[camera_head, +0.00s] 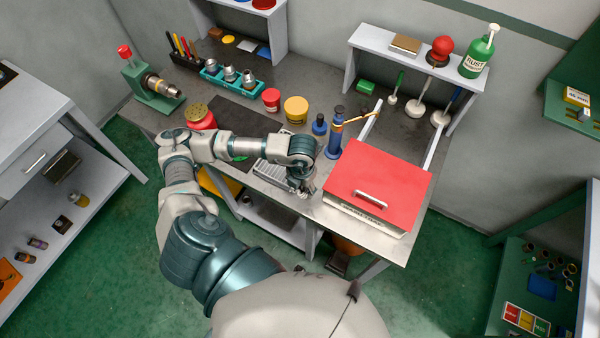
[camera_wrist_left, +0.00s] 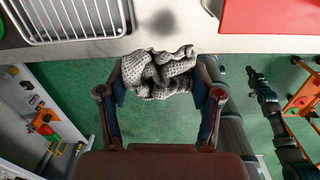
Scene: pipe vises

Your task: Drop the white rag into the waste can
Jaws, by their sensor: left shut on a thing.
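My left gripper (camera_head: 303,190) is at the front edge of the workbench, beside the red-lidded box. In the left wrist view the gripper (camera_wrist_left: 160,85) is shut on the white rag (camera_wrist_left: 158,72), a crumpled, dotted greyish-white cloth. The rag hangs between the two fingers, just off the bench edge with green floor below. In the head view the rag is mostly hidden by the gripper. An orange container (camera_head: 347,245) shows partly under the bench's front right; I cannot tell for sure whether it is the waste can. My right gripper is not in view.
The red-lidded box (camera_head: 385,180) stands right of my gripper on the workbench (camera_head: 400,247). A wire rack (camera_wrist_left: 70,18) lies at the bench edge on the left. A blue torch (camera_head: 335,135) and yellow tin (camera_head: 295,108) stand behind. Green floor (camera_head: 440,290) is clear in front.

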